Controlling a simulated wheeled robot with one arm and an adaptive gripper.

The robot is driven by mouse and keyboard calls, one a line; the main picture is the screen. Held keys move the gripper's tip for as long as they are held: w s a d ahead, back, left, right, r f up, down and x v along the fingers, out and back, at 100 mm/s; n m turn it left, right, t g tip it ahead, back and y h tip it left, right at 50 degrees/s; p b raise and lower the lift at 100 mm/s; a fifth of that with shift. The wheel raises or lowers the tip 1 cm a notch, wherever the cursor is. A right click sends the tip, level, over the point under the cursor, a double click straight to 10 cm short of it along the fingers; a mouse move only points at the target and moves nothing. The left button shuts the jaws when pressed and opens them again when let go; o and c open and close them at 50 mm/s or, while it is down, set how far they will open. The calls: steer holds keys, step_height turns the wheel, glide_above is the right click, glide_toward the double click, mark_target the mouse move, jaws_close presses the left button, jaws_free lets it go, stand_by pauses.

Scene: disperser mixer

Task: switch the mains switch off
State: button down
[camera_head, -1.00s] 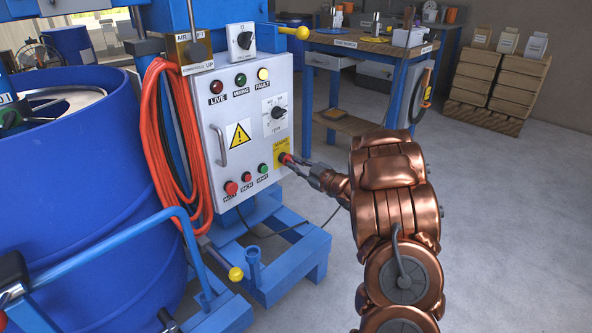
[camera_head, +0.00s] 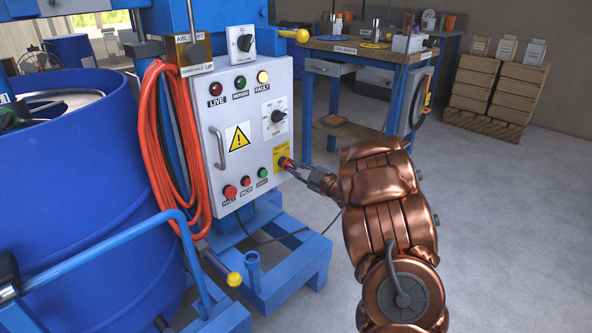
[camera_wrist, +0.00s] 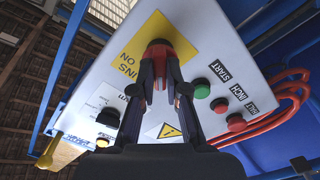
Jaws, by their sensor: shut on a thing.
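The mains switch is a red knob (camera_wrist: 158,46) on a yellow plate (camera_wrist: 143,44) at the panel's edge. The plate's lettering is partly hidden; "INS ON" can be read in the wrist view. In the head view the yellow plate (camera_head: 282,147) is at the lower right of the grey control panel (camera_head: 243,125). My gripper (camera_head: 289,163) reaches it from the right. In the wrist view both fingers of my gripper (camera_wrist: 159,62) are closed on the red knob, one on each side. The knob's exact turn angle cannot be told.
An orange hose (camera_head: 165,150) hangs at the panel's left, beside a blue drum (camera_head: 90,200).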

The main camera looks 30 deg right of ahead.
steer(key=c, duration=1.2)
jaws_free()
steer(key=shift+s, duration=0.1)
steer(key=v, duration=1.2)
